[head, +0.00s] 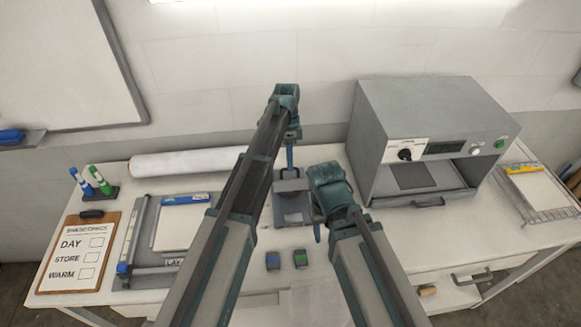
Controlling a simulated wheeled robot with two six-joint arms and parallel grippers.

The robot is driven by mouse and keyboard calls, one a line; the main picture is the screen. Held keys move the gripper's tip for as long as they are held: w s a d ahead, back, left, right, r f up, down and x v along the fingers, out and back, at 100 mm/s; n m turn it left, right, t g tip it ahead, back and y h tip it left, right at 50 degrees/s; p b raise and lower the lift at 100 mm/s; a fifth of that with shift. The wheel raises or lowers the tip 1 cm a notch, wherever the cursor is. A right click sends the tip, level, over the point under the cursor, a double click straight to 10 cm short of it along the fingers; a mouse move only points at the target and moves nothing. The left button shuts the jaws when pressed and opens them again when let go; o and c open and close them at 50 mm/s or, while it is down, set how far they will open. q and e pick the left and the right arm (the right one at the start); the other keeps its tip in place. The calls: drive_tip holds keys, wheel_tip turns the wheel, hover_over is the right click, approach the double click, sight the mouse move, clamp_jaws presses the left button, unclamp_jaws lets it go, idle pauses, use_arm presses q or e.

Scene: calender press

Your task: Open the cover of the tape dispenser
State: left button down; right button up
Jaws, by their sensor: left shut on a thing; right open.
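The tape dispenser (290,211) is a small grey unit on the table between my two arms, with a brownish round part (289,189) showing inside its upper portion. My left gripper (290,164) reaches down over the back of the dispenser and is shut on its cover, of which little shows. The cover's exact angle cannot be told. My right gripper (318,233) is open, low beside the dispenser's right side. My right wrist hides part of the dispenser's right edge.
A grey press machine (440,130) stands at the right. A white roll (190,161) lies at the back left. A clipboard (78,258), a paper trimmer (140,240) and marker pens (95,182) are at the left. Two small blocks, blue-marked (273,261) and green-marked (301,259), lie in front.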

use_arm(q)
drive_tip(key=shift+w+a+r+g, duration=0.15)
drive_tip(key=shift+w+r+g, duration=0.2)
drive_tip(key=shift+w+g, duration=0.35)
drive_tip(key=c, duration=0.9)
unclamp_jaws()
drive_tip(key=p+v, duration=1.2)
drive_tip(key=v, duration=0.2)
drive_tip(key=shift+s+a, duration=0.1)
drive_tip(key=shift+a, duration=0.1)
drive_tip(key=shift+f, duration=0.1)
